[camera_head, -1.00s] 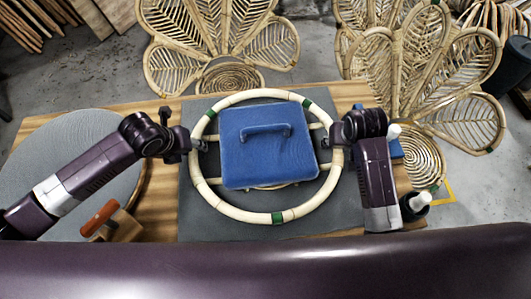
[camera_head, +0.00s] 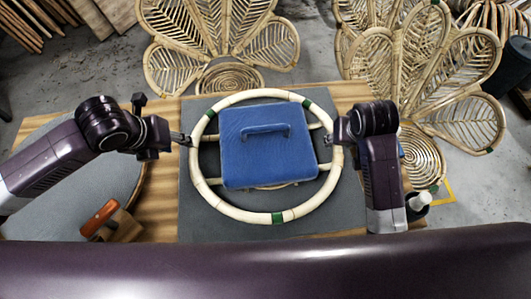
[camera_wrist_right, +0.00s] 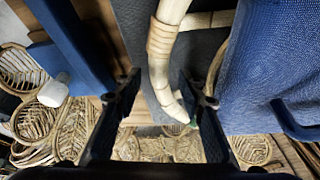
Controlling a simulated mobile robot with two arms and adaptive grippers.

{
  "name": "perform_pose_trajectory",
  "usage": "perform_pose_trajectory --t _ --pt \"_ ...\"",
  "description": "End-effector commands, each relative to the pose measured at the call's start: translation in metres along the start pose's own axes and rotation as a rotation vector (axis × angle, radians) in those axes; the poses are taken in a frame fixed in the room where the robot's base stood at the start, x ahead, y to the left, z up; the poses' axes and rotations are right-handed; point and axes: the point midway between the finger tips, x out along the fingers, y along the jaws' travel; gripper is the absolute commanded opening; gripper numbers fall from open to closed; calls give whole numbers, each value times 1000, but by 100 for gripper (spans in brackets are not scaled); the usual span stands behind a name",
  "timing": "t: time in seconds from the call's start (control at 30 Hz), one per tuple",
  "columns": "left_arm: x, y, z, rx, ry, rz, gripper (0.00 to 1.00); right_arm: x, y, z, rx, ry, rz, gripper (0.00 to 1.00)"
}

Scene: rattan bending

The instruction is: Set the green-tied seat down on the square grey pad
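The green-tied seat is a pale rattan ring (camera_head: 234,208) with green ties and crossbars. It lies over the square grey pad (camera_head: 205,225); whether its underside touches all round I cannot tell. A blue block with a handle (camera_head: 265,160) covers its middle. My right gripper (camera_head: 338,133) is at the right rim. In the right wrist view its fingers (camera_wrist_right: 164,88) are spread on either side of the rim, with gaps showing.
A round grey disc (camera_head: 75,200) lies at the table's left. A wooden tool with an orange-brown handle (camera_head: 105,216) is in front of it. A bottle with a white top (camera_head: 419,201) stands at the right. Petal-shaped rattan backs (camera_head: 220,40) stand behind the table.

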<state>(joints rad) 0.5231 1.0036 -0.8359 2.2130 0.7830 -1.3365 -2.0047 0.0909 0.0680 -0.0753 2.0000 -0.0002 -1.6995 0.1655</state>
Motion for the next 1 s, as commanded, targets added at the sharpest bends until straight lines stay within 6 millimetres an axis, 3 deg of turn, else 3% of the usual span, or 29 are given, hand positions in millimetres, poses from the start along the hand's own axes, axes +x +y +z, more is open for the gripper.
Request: perform_pose_trajectory --t 0.2,0.4,0.8,1.0 --pt "0 0 0 0 0 0 37 -46 0 -1 0 5 -1 37" --pt "0 0 0 0 0 0 37 -68 0 0 0 2 0 37" --pt "0 0 0 0 0 0 37 -72 0 0 0 0 0 37" --pt "-4 13 0 0 1 4 37 -78 0 -2 0 0 0 37"
